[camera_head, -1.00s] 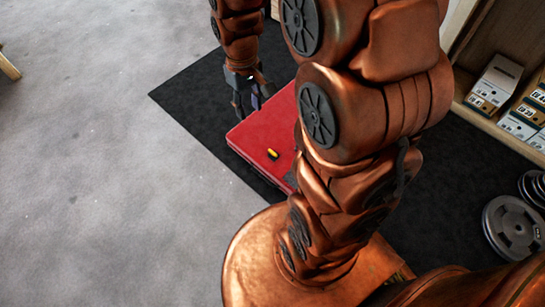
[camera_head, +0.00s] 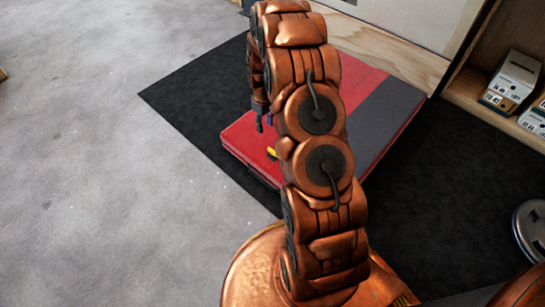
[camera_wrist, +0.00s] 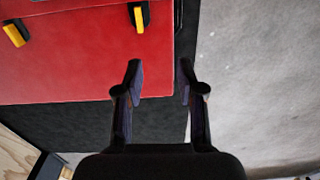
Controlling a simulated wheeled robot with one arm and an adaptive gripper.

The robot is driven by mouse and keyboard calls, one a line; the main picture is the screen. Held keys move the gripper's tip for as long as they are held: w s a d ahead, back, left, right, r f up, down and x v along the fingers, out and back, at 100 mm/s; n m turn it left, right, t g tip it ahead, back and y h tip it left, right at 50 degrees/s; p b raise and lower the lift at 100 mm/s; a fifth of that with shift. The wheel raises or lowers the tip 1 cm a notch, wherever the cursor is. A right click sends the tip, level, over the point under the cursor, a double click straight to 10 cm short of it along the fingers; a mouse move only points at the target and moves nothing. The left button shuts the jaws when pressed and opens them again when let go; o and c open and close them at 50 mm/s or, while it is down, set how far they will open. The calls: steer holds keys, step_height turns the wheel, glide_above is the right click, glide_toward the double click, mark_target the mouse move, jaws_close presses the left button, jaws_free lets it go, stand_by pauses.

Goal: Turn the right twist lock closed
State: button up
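A flat red box-like thing (camera_head: 245,135) with a dark grey section lies on a black mat, partly hidden behind my arm. A yellow twist lock (camera_head: 272,152) shows on its red part in the head view. In the wrist view two yellow-and-black twist locks stand on the red surface (camera_wrist: 75,65): a tilted one at the upper left (camera_wrist: 14,33) and a nearly upright one at the top middle (camera_wrist: 139,17). My gripper (camera_wrist: 162,75) is open and empty, its fingers over the edge of the red thing, apart from both locks. In the head view it is mostly hidden by my arm.
The black mat (camera_head: 195,95) surrounds the red thing, with open grey floor (camera_head: 90,180) to the left. A wooden shelf with boxes (camera_head: 510,80) stands at the right. A weight plate (camera_head: 530,230) lies at the right edge.

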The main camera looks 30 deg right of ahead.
steer(key=b, duration=0.4)
glide_above(272, 151)
steer(key=f, duration=1.2)
steer(key=shift+d+f, duration=0.2)
steer(key=shift+f, duration=0.2)
step_height(272, 151, down, 8)
steer(key=shift+r+b, duration=0.25)
steer(key=shift+b, duration=0.9)
jaws_close()
